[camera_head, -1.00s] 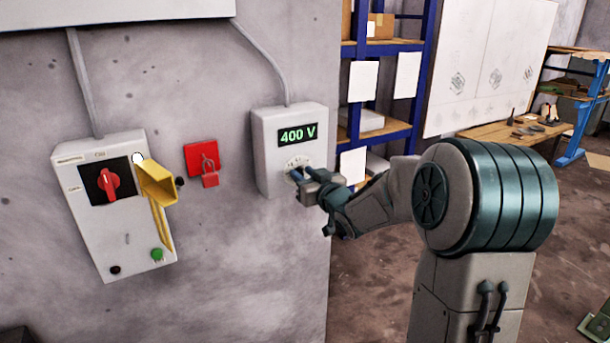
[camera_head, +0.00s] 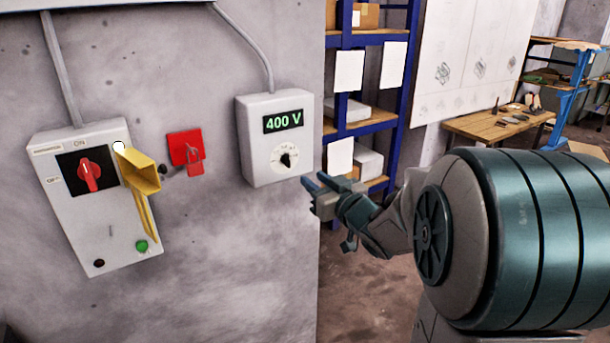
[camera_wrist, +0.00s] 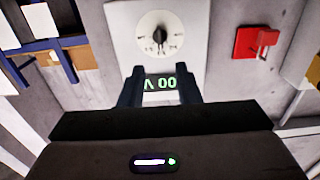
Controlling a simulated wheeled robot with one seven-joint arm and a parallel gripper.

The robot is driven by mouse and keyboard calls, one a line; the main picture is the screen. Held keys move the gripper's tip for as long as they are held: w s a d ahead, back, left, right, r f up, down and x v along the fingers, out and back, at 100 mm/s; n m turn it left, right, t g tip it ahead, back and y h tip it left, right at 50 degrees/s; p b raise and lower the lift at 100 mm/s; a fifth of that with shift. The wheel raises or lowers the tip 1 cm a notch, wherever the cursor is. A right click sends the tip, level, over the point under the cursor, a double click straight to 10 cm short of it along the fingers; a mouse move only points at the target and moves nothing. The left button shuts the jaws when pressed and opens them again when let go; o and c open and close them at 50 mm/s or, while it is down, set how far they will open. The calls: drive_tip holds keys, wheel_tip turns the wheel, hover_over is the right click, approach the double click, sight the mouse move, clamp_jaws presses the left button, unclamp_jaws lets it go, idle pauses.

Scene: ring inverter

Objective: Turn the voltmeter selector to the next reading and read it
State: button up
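The voltmeter (camera_head: 247,145) is a pale grey box on the concrete wall. Its display (camera_head: 283,121) reads 400 V in green. Below the display is the selector, a black knob (camera_head: 286,160) on a round white dial, now fully uncovered. In the wrist view the voltmeter (camera_wrist: 194,20) appears upside down, with the knob (camera_wrist: 160,36) above the display. My gripper (camera_head: 314,182) is just right of and below the box, apart from the knob. Its fingers also show in the wrist view (camera_wrist: 157,78); they are spread apart with nothing between them.
Left on the wall is a grey switch box (camera_head: 115,235) with a red rotary switch (camera_head: 89,175) and a yellow flap (camera_head: 140,175). A red plate with a padlock (camera_head: 186,150) hangs between the boxes. A blue shelf (camera_head: 411,75) and wooden bench (camera_head: 497,125) stand behind.

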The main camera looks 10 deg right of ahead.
drive_tip(key=v, duration=0.2)
drive_tip(key=shift+s+d, duration=0.1)
drive_tip(key=shift+s, duration=0.15)
drive_tip(key=s+d+f+m+g+h, duration=0.2)
drive_tip(key=s+f+m+g+h, duration=0.2)
drive_tip(key=s+f+g+h, duration=0.3)
drive_tip(key=s+a+f+g, duration=0.2)
drive_tip(key=s+a+g, duration=0.1)
drive_tip(key=s, duration=0.5)
drive_tip(key=s+a+f+g+y, duration=0.1)
drive_tip(key=s+a+f+g, duration=0.1)
drive_tip(key=s, duration=0.7)
drive_tip(key=shift+a+g, duration=0.8)
drive_tip(key=shift+g, duration=0.3)
drive_tip(key=shift+w, duration=0.1)
idle(1.3)
